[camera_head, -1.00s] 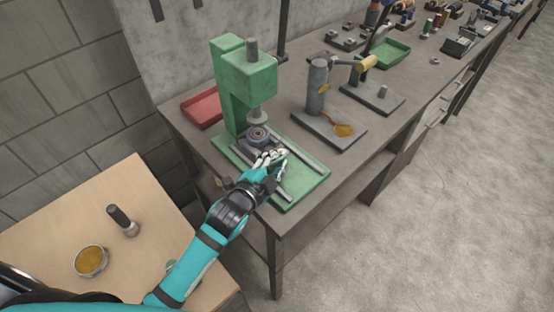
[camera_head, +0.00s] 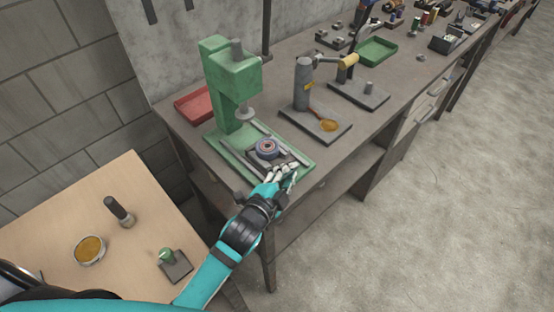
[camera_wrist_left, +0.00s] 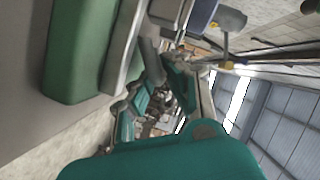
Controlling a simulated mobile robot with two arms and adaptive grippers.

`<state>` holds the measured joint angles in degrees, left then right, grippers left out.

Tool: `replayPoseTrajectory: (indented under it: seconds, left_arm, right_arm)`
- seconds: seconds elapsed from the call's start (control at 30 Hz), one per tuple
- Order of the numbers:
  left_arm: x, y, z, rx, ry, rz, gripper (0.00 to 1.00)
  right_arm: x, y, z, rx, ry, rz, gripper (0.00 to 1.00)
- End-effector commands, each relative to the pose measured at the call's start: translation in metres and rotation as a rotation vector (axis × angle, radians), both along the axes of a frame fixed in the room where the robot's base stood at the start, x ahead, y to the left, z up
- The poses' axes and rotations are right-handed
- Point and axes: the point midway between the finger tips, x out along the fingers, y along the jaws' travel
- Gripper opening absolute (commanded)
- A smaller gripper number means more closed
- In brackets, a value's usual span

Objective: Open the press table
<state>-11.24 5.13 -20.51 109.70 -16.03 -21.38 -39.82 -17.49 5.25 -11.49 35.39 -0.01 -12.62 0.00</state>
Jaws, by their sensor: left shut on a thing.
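The green press (camera_head: 231,85) stands on the grey workbench, its ram above its green base (camera_head: 221,150). The press table (camera_head: 286,156), a dark sliding plate between two grey rails, sits out from under the ram toward the front of the base. In the left wrist view, the green base (camera_wrist_left: 75,50) and a grey rail (camera_wrist_left: 125,45) fill the upper left. My right gripper is not seen.
A red tray (camera_head: 194,106) is behind the press. A grey post stand (camera_head: 303,85) with a yellow-brown patch on its plate and a lever tool (camera_head: 348,62) stand to the right. A wooden table (camera_head: 60,215) at lower left holds several small items. The floor at right is clear.

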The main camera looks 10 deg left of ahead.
Motion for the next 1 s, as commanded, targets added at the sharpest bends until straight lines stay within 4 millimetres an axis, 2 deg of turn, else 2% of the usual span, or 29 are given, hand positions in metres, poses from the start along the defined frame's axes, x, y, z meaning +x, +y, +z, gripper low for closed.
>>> replayPoseTrajectory:
  seconds: [0.1, 0.2, 0.4, 0.5, 0.53, 0.6, 0.87, 1.0]
  left_arm:
    - [-0.009, -0.014, 0.002, -0.002, -0.002, 0.002, 0.0]
    - [-0.013, -0.02, 0.001, 0.0, -0.002, 0.002, 0.0]
    - [-0.014, -0.021, 0.001, 0.002, -0.003, 0.003, 0.0]
    - [-0.014, -0.02, 0.001, 0.002, -0.003, 0.003, 0.0]
    - [-0.014, -0.02, 0.001, 0.002, -0.003, 0.003, 0.14]
    - [-0.014, -0.02, 0.001, 0.003, -0.005, 0.003, 0.21]
    - [-0.014, -0.02, 0.002, 0.001, -0.006, 0.003, 0.21]
    - [-0.026, -0.017, 0.004, 0.001, -0.005, 0.002, 0.21]
  right_arm:
    - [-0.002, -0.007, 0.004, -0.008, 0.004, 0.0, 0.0]
    - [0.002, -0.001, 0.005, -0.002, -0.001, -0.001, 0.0]
    - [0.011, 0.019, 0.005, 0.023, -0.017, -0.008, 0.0]
    - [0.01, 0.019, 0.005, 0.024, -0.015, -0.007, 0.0]
    - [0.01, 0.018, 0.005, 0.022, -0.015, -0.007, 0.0]
    - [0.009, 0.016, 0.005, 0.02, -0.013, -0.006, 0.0]
    - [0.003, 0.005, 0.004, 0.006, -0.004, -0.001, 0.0]
    - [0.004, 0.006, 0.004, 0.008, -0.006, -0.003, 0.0]
